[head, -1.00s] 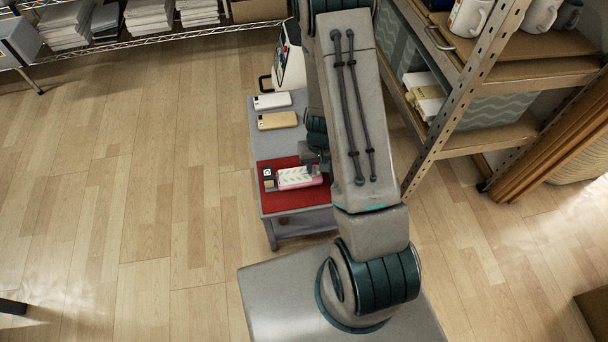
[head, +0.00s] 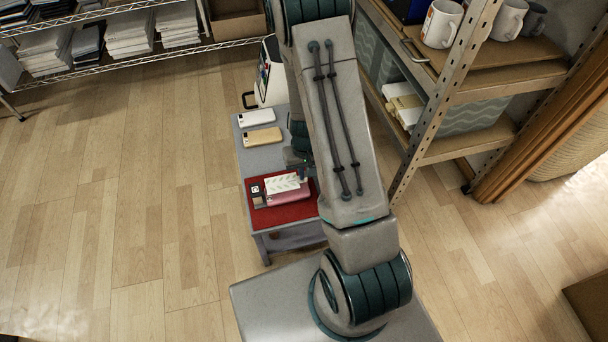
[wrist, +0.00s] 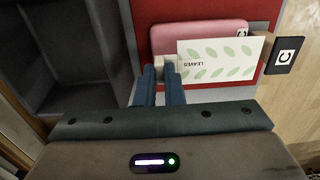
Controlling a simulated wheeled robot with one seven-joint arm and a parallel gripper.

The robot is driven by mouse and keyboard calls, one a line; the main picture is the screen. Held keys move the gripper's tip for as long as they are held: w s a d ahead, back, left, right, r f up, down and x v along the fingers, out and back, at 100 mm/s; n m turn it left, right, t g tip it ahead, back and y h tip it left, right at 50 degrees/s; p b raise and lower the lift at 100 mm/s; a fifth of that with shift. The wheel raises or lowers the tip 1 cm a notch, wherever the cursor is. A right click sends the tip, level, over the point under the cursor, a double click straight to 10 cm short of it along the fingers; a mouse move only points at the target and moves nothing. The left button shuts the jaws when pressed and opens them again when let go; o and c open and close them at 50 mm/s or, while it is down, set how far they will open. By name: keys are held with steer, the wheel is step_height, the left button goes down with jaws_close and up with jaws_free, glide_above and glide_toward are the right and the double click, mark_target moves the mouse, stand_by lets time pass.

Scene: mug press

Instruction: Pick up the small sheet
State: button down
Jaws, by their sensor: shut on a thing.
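The small sheet (head: 284,183) is white with green leaf prints; in the wrist view (wrist: 219,62) it reads "LEAVES". My gripper (wrist: 166,74) is shut on the sheet's left edge in the wrist view. In the head view my gripper (head: 303,172) is at the sheet's right end, partly hidden by my arm. The sheet appears just above a pink block (head: 290,197), covering part of it. The pink block also shows in the wrist view (wrist: 198,36). The exact gap between them is hard to tell.
The block lies on a red mat (head: 284,215) on a grey table (head: 262,157). A black marked tag (wrist: 286,55) is beside the sheet. Two phone-like items (head: 262,137) lie farther back. A metal shelf with mugs (head: 442,22) stands right. Floor at left is clear.

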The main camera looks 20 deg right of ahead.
steer(key=s+d+r+p, duration=0.2)
steer(key=s+d+r, duration=0.5)
steer(key=d, duration=0.2)
steer(key=w+a+f, duration=0.4)
steer(key=w+a, duration=0.3)
steer(key=a, duration=0.1)
steer(key=f+b, duration=0.2)
steer(key=f, duration=0.1)
steer(key=f+b, duration=0.2)
steer(key=f, duration=0.1)
steer(key=shift+s+d+f+b, duration=0.1)
steer(key=shift+s+b, duration=0.1)
steer(key=shift+b, duration=0.15)
steer(key=shift+f+b, duration=0.5)
steer(key=shift+f, duration=0.05)
steer(key=c, duration=2)
jaws_free()
steer(key=o, duration=0.5)
steer(key=shift+o, duration=0.2)
step_height(320, 180, up, 14)
steer(key=p, duration=0.5)
